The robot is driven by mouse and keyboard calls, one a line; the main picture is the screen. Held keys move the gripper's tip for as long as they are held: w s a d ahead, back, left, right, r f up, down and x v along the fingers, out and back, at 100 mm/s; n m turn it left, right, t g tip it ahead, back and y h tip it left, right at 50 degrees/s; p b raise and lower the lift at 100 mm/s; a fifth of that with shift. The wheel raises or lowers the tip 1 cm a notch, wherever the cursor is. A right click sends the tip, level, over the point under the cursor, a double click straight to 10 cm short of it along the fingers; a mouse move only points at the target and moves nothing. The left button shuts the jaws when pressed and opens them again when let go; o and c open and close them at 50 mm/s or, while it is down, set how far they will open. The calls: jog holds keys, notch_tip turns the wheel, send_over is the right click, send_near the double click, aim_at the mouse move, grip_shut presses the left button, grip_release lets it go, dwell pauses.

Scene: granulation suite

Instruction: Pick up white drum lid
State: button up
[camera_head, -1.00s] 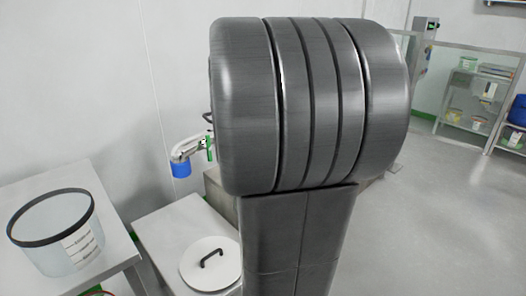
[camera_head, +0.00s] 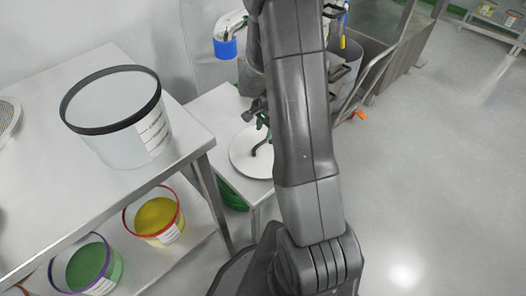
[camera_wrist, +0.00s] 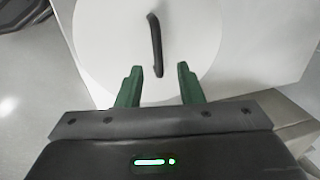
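The white drum lid (camera_head: 243,152) is a round disc with a black bar handle (camera_head: 262,146), lying on a small white table (camera_head: 212,108) in the head view. My arm hides its right side. In the wrist view the lid (camera_wrist: 110,40) fills the upper middle, with its handle (camera_wrist: 155,45) standing between and beyond my fingertips. My gripper (camera_wrist: 158,70) has green fingers spread apart and empty, close to the handle's near end. In the head view the gripper (camera_head: 262,120) shows small above the lid, partly hidden by the arm.
A clear drum with a black rim (camera_head: 125,135) stands on a steel table (camera_head: 50,110) at left. Tubs with yellow (camera_head: 155,215) and green (camera_head: 87,262) contents sit on its lower shelf. A steel bin (camera_head: 350,60) stands behind my arm. Floor at right is clear.

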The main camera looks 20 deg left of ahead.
aim_at(262, 142)
jog(key=f, duration=0.2)
jog(key=a+f+b, duration=0.1)
jog(key=f, duration=0.2)
jog(key=f+b, duration=0.1)
jog(key=f, duration=0.2)
jog(key=shift+w+a+f, duration=0.15)
grip_shut()
